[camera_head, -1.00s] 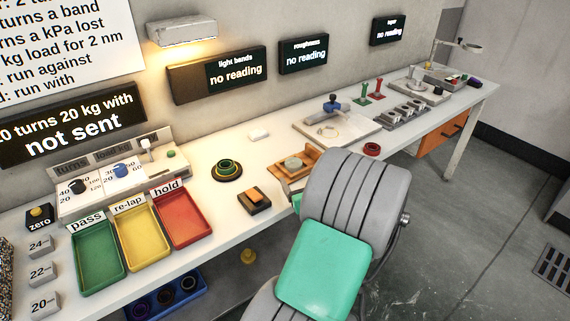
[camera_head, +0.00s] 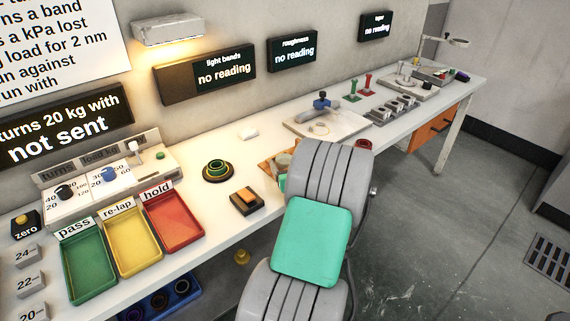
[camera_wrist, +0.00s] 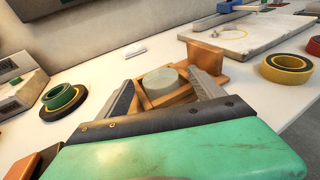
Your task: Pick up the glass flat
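A round, pale grey-green disc (camera_wrist: 160,80), which looks like the glass flat, sits in a wooden holder (camera_wrist: 179,98) on the bench in the wrist view. My gripper (camera_wrist: 164,90) is open, with one grey finger to the left of the disc and one to the right. The fingers appear apart from the disc; I cannot tell their height above the holder. In the head view my arm hides most of the holder (camera_head: 268,166) and the gripper's fingers.
A green ring on a dark base (camera_wrist: 64,101) stands left of the holder. A yellow-and-black ring (camera_wrist: 287,68) and a pale plate (camera_wrist: 245,35) lie to the right and behind. A small white block (camera_head: 248,133) lies near the wall. Coloured trays (camera_head: 133,262) fill the bench's left.

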